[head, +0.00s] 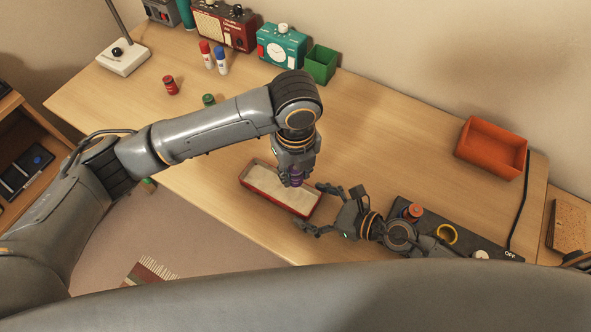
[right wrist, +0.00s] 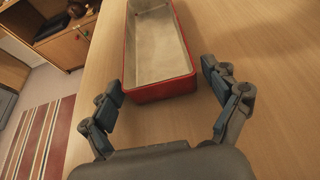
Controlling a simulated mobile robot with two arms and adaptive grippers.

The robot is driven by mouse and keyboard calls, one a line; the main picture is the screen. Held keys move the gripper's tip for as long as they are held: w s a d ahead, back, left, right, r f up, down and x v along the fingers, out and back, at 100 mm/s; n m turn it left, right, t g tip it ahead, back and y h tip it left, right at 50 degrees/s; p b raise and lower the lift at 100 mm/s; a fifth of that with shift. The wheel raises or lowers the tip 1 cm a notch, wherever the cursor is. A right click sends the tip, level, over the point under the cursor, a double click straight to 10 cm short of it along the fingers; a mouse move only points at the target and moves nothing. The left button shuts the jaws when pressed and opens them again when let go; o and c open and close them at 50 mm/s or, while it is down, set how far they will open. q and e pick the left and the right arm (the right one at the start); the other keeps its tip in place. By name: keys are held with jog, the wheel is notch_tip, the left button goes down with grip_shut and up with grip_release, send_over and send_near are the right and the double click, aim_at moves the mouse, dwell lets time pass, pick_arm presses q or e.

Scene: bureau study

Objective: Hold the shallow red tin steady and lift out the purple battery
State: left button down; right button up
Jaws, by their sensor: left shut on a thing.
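The shallow red tin (head: 262,199) lies on the desk, with a pale inside. In the right wrist view the part of the tin (right wrist: 160,88) that shows is empty. My left gripper (head: 294,180) points down and is shut on the purple battery (head: 296,173), which overlaps the tin's right part in the head view. The battery does not show in the right wrist view, so it appears held above the tin. My right gripper (head: 313,207) is open at the tin's right end. Its fingers (right wrist: 160,85) stand apart on either side of the near end, with visible gaps.
A dark panel (head: 428,233) with an orange part and a yellow ring lies right of my right gripper. An orange bin (head: 491,148) stands farther right. The desk's right middle is clear.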

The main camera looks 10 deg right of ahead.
dwell(0.3)
jog(key=v, duration=1.2)
